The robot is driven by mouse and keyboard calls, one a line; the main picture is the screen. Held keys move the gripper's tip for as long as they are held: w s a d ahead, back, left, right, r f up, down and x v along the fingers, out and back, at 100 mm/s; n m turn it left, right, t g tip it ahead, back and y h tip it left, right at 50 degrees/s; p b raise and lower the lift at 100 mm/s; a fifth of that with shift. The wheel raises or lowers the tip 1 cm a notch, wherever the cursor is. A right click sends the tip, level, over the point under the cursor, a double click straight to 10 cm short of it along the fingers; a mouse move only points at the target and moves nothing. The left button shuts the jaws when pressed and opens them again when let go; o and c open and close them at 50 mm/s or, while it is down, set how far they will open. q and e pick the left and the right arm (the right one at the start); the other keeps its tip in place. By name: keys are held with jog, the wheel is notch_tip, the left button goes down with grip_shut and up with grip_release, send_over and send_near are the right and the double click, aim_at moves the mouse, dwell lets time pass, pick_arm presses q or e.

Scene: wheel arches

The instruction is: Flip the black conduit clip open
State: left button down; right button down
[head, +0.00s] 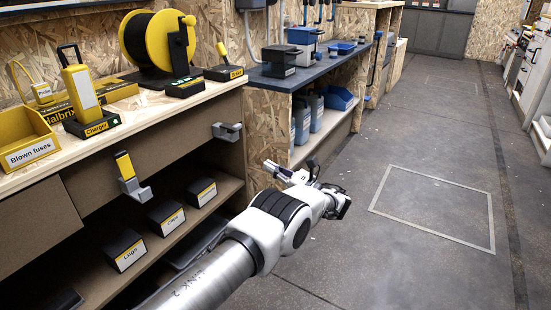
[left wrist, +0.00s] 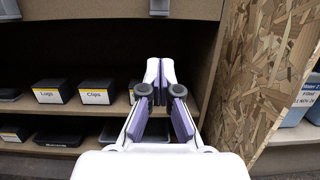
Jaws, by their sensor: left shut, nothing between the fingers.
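I cannot make out a clearly black conduit clip. A grey clip-like bracket (head: 228,131) sits on the bench's front edge in the head view. A second grey bracket (head: 138,190) with a yellow-handled tool is further left on the bench front. A bracket part (left wrist: 159,6) shows at the top edge of the left wrist view. My left gripper (head: 271,166) is to the right of and below the first bracket, apart from it. In the left wrist view its fingers (left wrist: 160,72) are together with nothing between them. My right gripper is not in view.
Below the bench, a shelf holds black labelled boxes, including the Lugs box (head: 126,251). A chipboard panel (left wrist: 265,75) stands right of the gripper. A charger (head: 88,100), a cable reel (head: 155,42) and a yellow bin (head: 22,140) stand on the bench. The floor at right is clear.

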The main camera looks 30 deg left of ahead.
aim_at(236, 133)
pick_arm(q)
jog(key=shift+d+r, duration=0.3)
jog(key=shift+r, duration=0.15)
jog(key=shift+a, duration=0.15)
jog(key=a+r+b, duration=0.1)
jog(key=a+r, duration=0.1)
jog(key=a, duration=0.1)
jog(key=a+r+b, duration=0.1)
jog(key=a+b, duration=0.1)
jog(key=a, duration=0.1)
jog(key=w+a+r+b, duration=0.1)
jog(key=a+r, duration=0.1)
jog(key=a, duration=0.1)
jog(key=shift+a+r+b, duration=0.2)
jog(key=shift+r+b, duration=0.1)
jog(key=shift+b, duration=0.1)
jog(key=shift+r, duration=0.35)
